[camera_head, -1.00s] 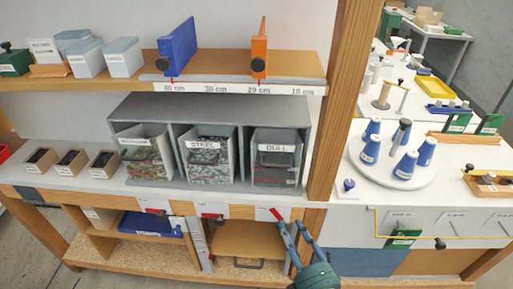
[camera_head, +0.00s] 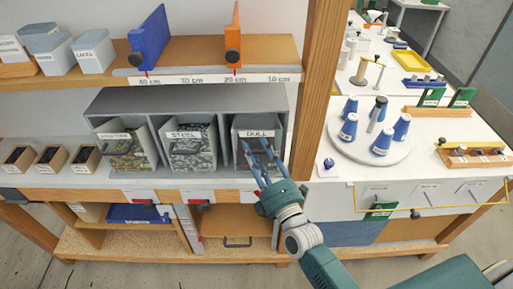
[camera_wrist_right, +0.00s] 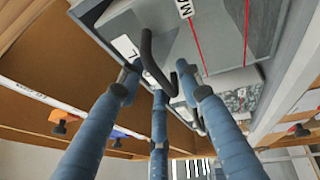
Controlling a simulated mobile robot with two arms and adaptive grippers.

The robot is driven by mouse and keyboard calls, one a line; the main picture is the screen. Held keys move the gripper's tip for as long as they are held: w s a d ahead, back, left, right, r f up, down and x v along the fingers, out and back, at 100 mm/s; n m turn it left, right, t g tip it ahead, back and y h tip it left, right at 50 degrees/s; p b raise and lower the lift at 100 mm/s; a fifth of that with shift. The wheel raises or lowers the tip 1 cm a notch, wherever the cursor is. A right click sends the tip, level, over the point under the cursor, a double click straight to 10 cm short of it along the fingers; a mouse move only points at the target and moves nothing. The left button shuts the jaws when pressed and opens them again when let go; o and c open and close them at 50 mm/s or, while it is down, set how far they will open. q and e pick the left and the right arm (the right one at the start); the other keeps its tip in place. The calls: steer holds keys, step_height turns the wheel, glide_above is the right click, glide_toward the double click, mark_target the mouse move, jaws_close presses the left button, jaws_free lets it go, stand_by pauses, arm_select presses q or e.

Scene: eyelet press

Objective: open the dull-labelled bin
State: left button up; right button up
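The bin labelled DULL (camera_head: 257,133) is the right one in a grey rack of bins on the counter. Its label also shows in part in the right wrist view (camera_wrist_right: 125,48). My right gripper (camera_head: 257,152) is in front of this bin, just below its label. In the wrist view its blue fingers (camera_wrist_right: 160,92) are spread apart, with the dark bent handle (camera_wrist_right: 158,62) between and just beyond the tips. I cannot tell whether they touch it. The bin's inside is partly hidden behind the gripper. My left gripper is not in view.
The STEEL bin (camera_head: 188,148) and another bin (camera_head: 127,146) stand to the left in the rack (camera_head: 185,100). A wooden post (camera_head: 318,80) rises close to the right. A shelf (camera_head: 200,62) with blue and orange dividers is above. A round tray (camera_head: 366,145) of blue cups is beyond the post.

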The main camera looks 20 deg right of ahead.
steer(key=shift+w, duration=0.25)
jaws_close()
